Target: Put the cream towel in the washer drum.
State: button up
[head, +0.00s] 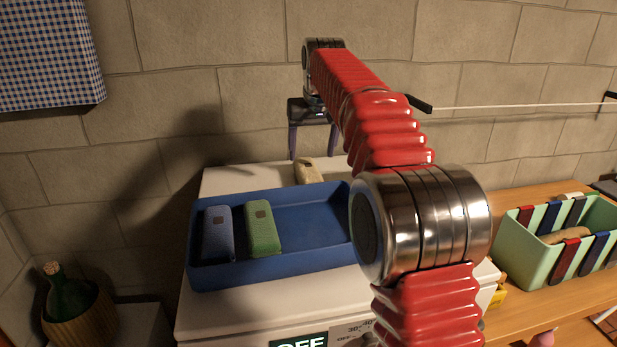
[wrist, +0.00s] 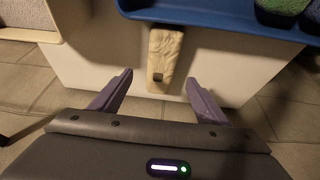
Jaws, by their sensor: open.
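The cream towel (head: 308,172), a small roll with a dark square patch, lies on the white washer top (head: 220,182), just behind the blue tray. It also shows in the wrist view (wrist: 165,50), its near end close to the gap between my fingertips. My gripper (head: 312,156) is open, its two purple fingers pointing down at the back of the washer top. In the wrist view my gripper (wrist: 158,80) holds nothing, and the fingers are spread wider than the towel. The washer drum is not in view.
The blue tray (head: 310,233) on the washer holds a blue towel (head: 217,234) and a green towel (head: 262,229). A mint basket (head: 522,258) with striped pieces stands on a wooden table at right. A rod (head: 520,106) runs along the wall. A green bottle (head: 68,296) stands lower left.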

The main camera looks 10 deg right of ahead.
aim_at(308, 169)
jog(key=shift+x, duration=1.85)
jog(key=shift+x, duration=2.6)
jog(key=shift+w+a, duration=0.1)
jog(key=shift+a, duration=0.05)
jog(key=shift+r, duration=0.1)
jog(key=shift+c, duration=0.5)
jog(key=c, duration=1.2)
jog(key=shift+r, duration=0.1)
notch_tip(308, 169, up, 9)
jog(key=shift+r, duration=0.4)
